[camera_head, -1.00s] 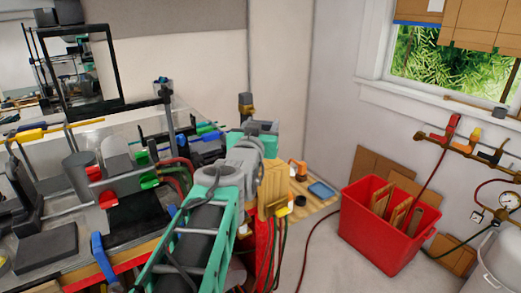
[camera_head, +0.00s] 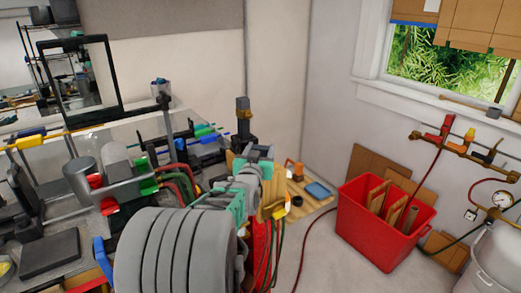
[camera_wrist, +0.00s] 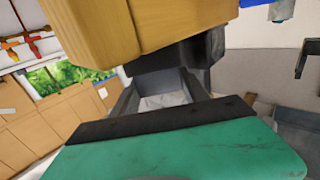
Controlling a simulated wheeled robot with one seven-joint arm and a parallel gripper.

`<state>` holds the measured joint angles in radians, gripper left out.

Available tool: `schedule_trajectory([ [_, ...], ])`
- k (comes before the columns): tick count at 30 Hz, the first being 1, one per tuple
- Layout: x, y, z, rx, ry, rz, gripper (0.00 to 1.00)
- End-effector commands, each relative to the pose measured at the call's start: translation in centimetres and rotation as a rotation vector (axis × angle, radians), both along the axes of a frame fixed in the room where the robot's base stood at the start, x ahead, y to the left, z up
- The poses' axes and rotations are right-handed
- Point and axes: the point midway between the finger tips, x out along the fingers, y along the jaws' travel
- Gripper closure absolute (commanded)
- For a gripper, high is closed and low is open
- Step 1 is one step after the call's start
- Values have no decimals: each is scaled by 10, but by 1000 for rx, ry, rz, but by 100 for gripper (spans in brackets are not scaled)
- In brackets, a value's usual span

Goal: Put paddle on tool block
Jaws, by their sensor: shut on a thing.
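My teal gripper (camera_head: 258,160) is at the wooden tool block (camera_head: 275,190), at the far end of the bench in the head view, and partly covers it. In the wrist view my gripper (camera_wrist: 170,82) has its dark fingers closed on a dark grey piece, which I take to be the paddle (camera_wrist: 190,58). Only a short part of it shows; the rest is hidden. A large wooden block (camera_wrist: 145,22), likely the tool block, lies very close across the top of that view. I cannot tell whether the paddle touches it.
A dark upright torch with a brass band (camera_head: 243,122) stands just behind my gripper. The bench at left is crowded with tubing and colored clamps. Red hoses (camera_head: 258,250) hang below the block. A red bin (camera_head: 385,225) stands on the floor to the right.

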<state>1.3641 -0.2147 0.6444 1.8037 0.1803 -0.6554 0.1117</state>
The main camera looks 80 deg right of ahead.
Motion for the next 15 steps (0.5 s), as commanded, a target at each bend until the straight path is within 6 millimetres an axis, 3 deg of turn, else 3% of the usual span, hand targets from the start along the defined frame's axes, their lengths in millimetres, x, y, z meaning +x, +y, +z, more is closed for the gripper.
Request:
schedule_trajectory([
  [2, 0, 0, -3, -2, 0, 0, 98],
  [3, 0, 0, -3, 0, 0, 0, 46],
  [10, 0, 0, -2, 0, 0, 0, 27],
  [15, 0, 0, -2, 0, 0, 0, 26],
])
